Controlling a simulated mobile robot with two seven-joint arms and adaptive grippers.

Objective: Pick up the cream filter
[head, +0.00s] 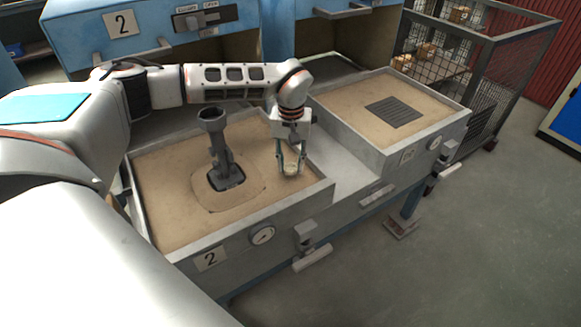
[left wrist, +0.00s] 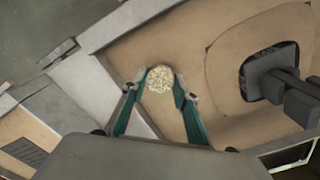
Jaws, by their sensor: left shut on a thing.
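The cream filter (left wrist: 159,79) is a small, round, speckled cream disc between the fingertips of my left gripper (left wrist: 160,88) in the left wrist view. In the head view, my left gripper (head: 290,168) points down over the right part of the near sand bed, shut on the cream filter (head: 290,169). The filter is low, close to the sand; I cannot tell whether it touches it. My right gripper is in neither view.
A dark metal funnel-topped fixture (head: 213,145) stands in the near sand bed (head: 170,215), left of my gripper. A second sand bed (head: 345,100) with a dark grate (head: 396,112) lies to the right. Blue cabinets (head: 160,35) stand behind.

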